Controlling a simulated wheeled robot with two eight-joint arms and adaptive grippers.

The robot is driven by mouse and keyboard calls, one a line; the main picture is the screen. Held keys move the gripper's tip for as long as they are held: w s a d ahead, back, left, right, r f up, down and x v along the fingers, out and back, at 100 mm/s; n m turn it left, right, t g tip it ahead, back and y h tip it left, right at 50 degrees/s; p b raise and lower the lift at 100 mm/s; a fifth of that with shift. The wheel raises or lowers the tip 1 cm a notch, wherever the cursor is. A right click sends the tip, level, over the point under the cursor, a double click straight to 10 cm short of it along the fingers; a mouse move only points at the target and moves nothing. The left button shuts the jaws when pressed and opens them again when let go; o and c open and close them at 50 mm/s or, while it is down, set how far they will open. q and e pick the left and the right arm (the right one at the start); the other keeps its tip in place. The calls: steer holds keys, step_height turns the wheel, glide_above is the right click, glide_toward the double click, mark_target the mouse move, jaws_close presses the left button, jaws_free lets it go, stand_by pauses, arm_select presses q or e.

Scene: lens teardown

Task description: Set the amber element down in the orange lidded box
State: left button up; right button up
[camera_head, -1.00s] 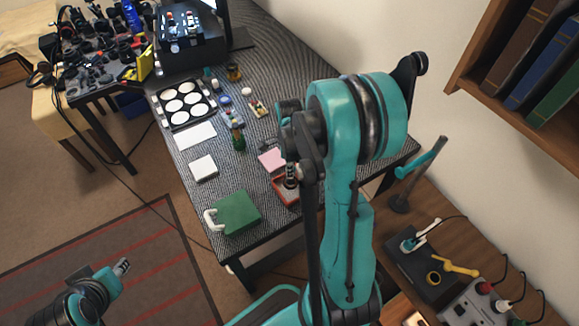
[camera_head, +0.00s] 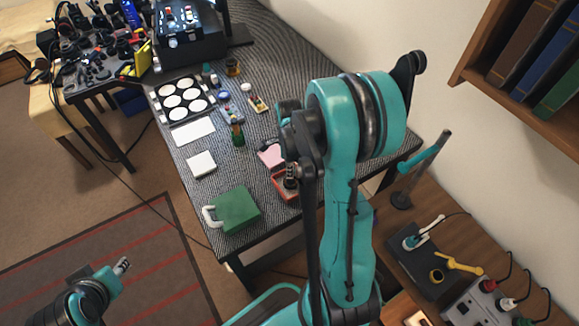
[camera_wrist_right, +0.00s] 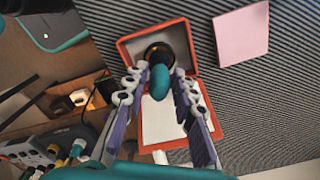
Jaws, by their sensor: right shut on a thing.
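The orange lidded box (camera_head: 284,195) lies open on the striped table. In the right wrist view the open box (camera_wrist_right: 206,135) shows a grey-lined part and a white-lined part. The amber element (camera_wrist_right: 157,50), a dark ring with amber inside, shows over the grey-lined part; I cannot tell whether it touches. A teal rounded tool (camera_wrist_right: 160,84) covers some of it. My right gripper (camera_wrist_right: 160,75) is shut on this tool, directly over the box. In the head view my right gripper (camera_head: 290,172) is partly hidden by my arm. My left gripper (camera_head: 122,265) hangs away from the table; its opening is unclear.
A pink pad (camera_wrist_right: 241,34) lies beside the box. A green case (camera_head: 236,211) sits at the table's front edge, with a white block (camera_head: 201,164) behind it. A black tray with white discs (camera_head: 182,101) stands farther back. A side desk (camera_head: 430,285) holds other tools.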

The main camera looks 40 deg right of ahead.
steer(key=shift+f+b, duration=0.65)
steer(key=shift+b, duration=0.1)
stand_by(1.8)
steer(key=shift+r+p, duration=3.8)
steer(key=shift+r, duration=1.25)
